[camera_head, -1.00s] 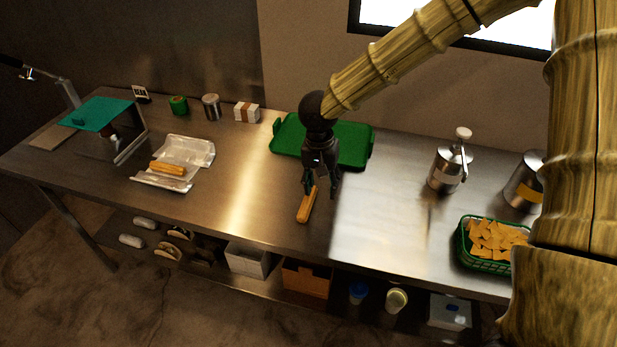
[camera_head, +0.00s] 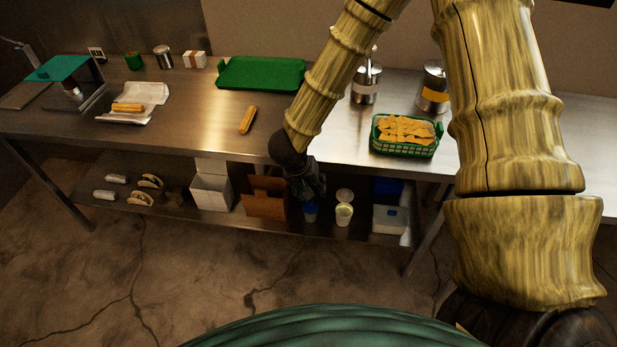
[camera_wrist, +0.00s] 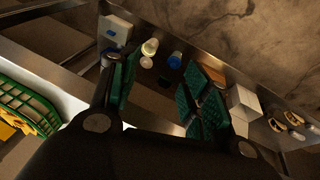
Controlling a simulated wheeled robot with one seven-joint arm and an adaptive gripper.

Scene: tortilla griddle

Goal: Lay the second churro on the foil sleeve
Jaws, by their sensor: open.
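One churro (camera_head: 248,120) lies alone on the steel counter (camera_head: 200,110), in front of the green tray. Another churro (camera_head: 128,107) lies on the foil sleeve (camera_head: 150,92) at the counter's left part. My gripper (camera_head: 312,190) is empty and hangs past the counter's front edge, to the right of and below the lone churro in the head view. In the wrist view my gripper (camera_wrist: 160,100) shows its green-padded fingers spread apart with nothing between them. Neither churro shows in the wrist view.
A green tray (camera_head: 260,74) lies at the back. A green basket of chips (camera_head: 405,150) and metal canisters stand at the right. The lower shelf holds a cardboard box (camera_head: 265,200), white boxes (camera_head: 210,188) and cups (camera_head: 344,212). The counter between churro and foil is clear.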

